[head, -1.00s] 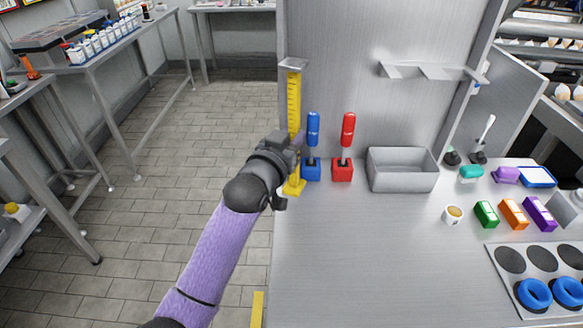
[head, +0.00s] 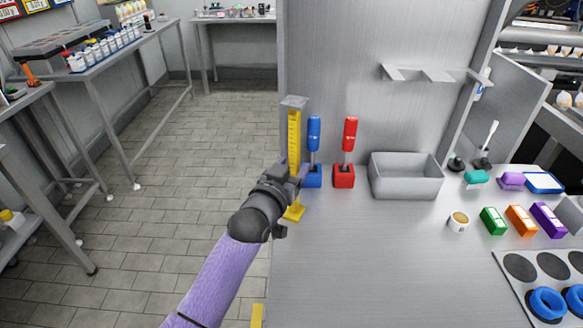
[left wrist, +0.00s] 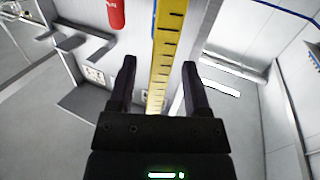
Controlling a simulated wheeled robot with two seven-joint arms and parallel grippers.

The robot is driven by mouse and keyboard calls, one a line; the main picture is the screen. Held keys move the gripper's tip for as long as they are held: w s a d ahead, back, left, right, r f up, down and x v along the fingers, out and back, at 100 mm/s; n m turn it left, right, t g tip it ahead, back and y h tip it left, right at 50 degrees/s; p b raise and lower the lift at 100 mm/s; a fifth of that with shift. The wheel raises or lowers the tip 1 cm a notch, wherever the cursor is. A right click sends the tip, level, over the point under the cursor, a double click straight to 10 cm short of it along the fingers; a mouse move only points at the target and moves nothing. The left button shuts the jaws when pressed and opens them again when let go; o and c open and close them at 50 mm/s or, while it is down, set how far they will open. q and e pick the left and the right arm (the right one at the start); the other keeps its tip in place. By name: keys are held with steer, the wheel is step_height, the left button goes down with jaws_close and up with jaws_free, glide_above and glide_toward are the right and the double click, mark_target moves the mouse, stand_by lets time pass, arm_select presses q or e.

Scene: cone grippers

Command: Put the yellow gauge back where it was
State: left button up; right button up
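The yellow gauge (head: 294,135), a tall upright scale with dark marks and a grey top plate, has its yellow foot (head: 293,213) near the left edge of the counter (head: 370,260). Whether the foot touches the counter is hard to tell. My left gripper (head: 289,174) is at the gauge's lower half and hides part of it. In the left wrist view the gauge (left wrist: 166,50) runs between the two fingers of my left gripper (left wrist: 159,65), with a gap on each side, so the gripper looks open. My right gripper is out of view.
Blue (head: 314,133) and red (head: 349,135) handled tools stand upright in bases right of the gauge. A grey bin (head: 405,185) is beyond them. A back panel (head: 340,60) rises behind. The counter's front middle is clear. Open floor lies left.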

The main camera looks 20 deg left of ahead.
arm_select(q)
steer(key=shift+s+r, duration=0.1)
steer(key=shift+r, duration=0.05)
steer(key=s+a+p, duration=0.1)
steer(key=s+p, duration=0.2)
steer(key=s, duration=0.8)
steer(key=shift+s+a+r, duration=0.15)
steer(key=shift+s, duration=0.25)
